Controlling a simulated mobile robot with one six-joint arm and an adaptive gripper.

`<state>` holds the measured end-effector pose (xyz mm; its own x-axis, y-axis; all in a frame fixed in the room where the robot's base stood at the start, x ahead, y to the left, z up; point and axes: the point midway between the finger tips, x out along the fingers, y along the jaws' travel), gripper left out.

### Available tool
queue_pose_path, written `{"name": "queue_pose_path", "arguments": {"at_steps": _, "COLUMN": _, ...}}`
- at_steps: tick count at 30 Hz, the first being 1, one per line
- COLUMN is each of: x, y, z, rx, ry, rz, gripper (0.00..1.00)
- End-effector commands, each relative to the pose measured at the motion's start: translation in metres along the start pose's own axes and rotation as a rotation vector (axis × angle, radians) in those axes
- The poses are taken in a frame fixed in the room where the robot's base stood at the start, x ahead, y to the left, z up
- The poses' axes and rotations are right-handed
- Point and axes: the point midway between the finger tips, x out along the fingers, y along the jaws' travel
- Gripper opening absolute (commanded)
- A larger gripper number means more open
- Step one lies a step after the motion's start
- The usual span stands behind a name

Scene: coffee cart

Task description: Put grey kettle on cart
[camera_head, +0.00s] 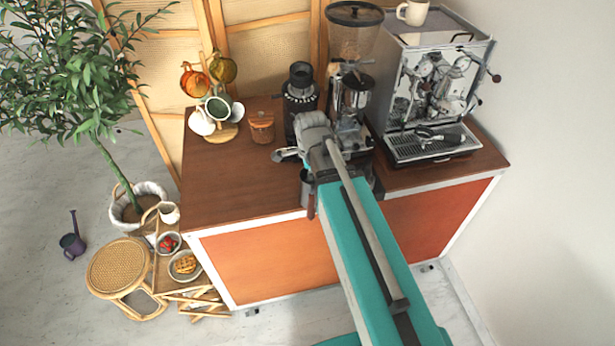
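The cart (236,178) has a brown wooden top and orange-red front panels with white edging. A grey metal vessel (305,188) shows in part at the cart's front edge, beside my arm. It may be the grey kettle, but my arm covers much of it. A dark brown, handle-like piece shows just below it. I cannot tell whether the vessel rests on the top or is held. My arm reaches over the cart's front from the lower right. My gripper's fingers are hidden under the wrist, so their opening and any hold do not show.
An espresso machine (432,95) and a grinder (352,60) fill the right and back. A black grinder-like device (300,95), a lidded jar (261,127) and a mug tree (215,110) stand behind. The left front top is clear. A stool (120,265) and plant stand left.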

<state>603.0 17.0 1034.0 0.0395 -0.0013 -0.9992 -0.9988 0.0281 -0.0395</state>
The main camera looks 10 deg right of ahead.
Motion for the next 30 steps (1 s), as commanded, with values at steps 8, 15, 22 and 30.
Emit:
{"name": "queue_pose_path", "arguments": {"at_steps": 8, "x": 0.0, "y": 0.0, "z": -0.008, "rx": 0.014, "ry": 0.001, "rz": 0.0, "gripper": 0.0}}
{"name": "queue_pose_path", "arguments": {"at_steps": 15, "x": -0.009, "y": -0.004, "z": -0.002, "rx": -0.009, "ry": 0.0, "rz": 0.002, "gripper": 0.0}}
{"name": "queue_pose_path", "arguments": {"at_steps": 22, "x": -0.034, "y": -0.014, "z": 0.027, "rx": -0.105, "ry": -0.003, "rz": 0.01, "gripper": 0.0}}
{"name": "queue_pose_path", "arguments": {"at_steps": 30, "x": -0.063, "y": -0.024, "z": 0.068, "rx": -0.242, "ry": -0.007, "rz": 0.019, "gripper": 0.0}}
